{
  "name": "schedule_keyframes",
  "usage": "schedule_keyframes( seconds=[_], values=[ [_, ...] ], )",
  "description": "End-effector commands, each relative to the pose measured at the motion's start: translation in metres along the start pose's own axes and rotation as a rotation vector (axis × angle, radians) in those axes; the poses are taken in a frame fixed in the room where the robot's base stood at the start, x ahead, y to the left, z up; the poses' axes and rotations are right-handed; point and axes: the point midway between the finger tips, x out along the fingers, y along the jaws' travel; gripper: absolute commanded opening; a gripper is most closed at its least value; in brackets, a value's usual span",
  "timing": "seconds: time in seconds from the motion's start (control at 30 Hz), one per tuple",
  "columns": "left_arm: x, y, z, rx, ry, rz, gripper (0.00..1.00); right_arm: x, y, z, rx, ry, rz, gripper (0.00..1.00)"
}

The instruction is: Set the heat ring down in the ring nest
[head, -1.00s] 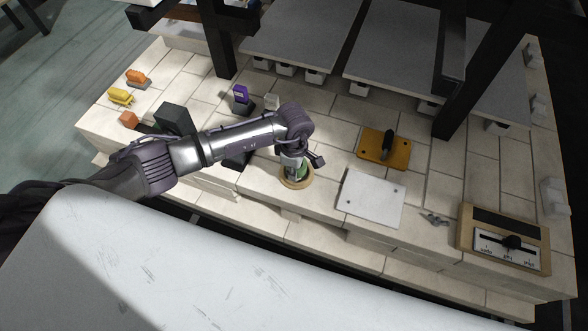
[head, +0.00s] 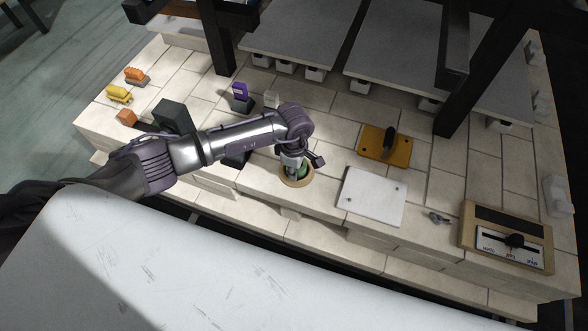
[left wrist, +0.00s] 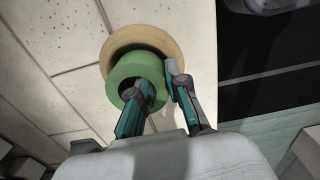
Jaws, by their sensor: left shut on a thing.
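The heat ring, a green ring (head: 306,171), is at my left gripper (head: 296,168) near the front edge of the brick deck. In the left wrist view the gripper (left wrist: 160,84) is shut on the wall of the green ring (left wrist: 127,72), one finger at its hole and one outside. The ring nest, a round tan piece (head: 295,183), lies under it. In the left wrist view the nest's tan rim (left wrist: 122,40) shows around the ring's far side. I cannot tell whether the ring touches the nest. My right gripper is not in view.
A white plate (head: 371,196) lies right of the nest, with an orange board with a black handle (head: 384,146) behind it. A slider panel (head: 507,238) is at far right. A dark block (head: 174,117) stands left. Black posts (head: 461,92) rise behind.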

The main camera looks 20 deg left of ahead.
Motion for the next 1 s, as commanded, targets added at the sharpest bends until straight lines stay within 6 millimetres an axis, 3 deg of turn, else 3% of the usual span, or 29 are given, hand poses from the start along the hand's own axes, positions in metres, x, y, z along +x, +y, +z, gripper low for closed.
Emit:
schedule_keyframes(
  seconds=[0.17, 0.2, 0.37, 0.73, 1.0],
  values=[
    [0.000, 0.000, 0.000, 0.000, 0.000, 0.000, 0.00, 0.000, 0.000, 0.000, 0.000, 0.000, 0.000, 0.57],
    [0.000, 0.000, 0.000, 0.000, 0.000, 0.000, 0.20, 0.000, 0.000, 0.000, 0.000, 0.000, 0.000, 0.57],
    [0.000, 0.000, 0.000, 0.000, 0.000, 0.000, 0.44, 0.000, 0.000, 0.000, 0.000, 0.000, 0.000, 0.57],
    [-0.006, 0.001, 0.000, 0.001, -0.001, 0.002, 0.44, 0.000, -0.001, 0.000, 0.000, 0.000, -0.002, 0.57],
    [-0.057, 0.002, 0.000, 0.002, -0.001, 0.005, 0.44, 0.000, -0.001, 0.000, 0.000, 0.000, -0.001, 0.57]
  ],
)
